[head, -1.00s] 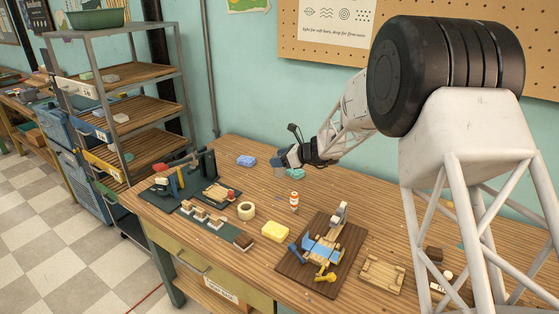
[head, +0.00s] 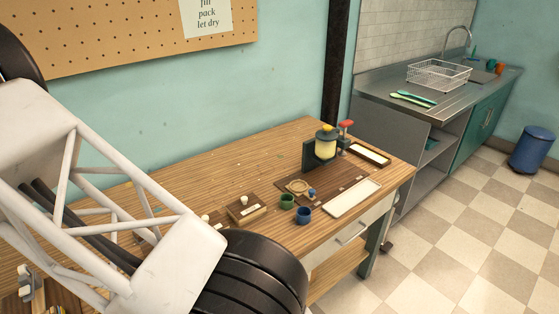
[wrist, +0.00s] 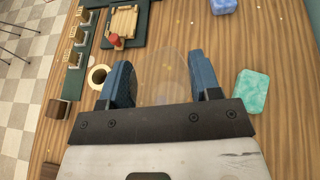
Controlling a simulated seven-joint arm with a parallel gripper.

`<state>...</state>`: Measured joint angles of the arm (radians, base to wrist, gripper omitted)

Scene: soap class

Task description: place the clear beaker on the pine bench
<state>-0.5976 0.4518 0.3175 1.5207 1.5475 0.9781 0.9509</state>
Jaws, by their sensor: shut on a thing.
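The clear beaker (wrist: 165,72) is see-through and shows faintly between the blue fingers of my gripper (wrist: 163,80) in the wrist view. My gripper is shut on it. The beaker's edges are hard to make out, and its height above the wood cannot be told. The wooden bench (head: 235,165) runs along the wall in the head view. Its top also shows below the gripper in the wrist view (wrist: 285,50). My gripper is out of the head view; only my arm shows there at left.
In the wrist view, a green soap bar (wrist: 252,91) lies right of the fingers and a tape roll (wrist: 97,76) left. A blue block (wrist: 223,5) lies farther off.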

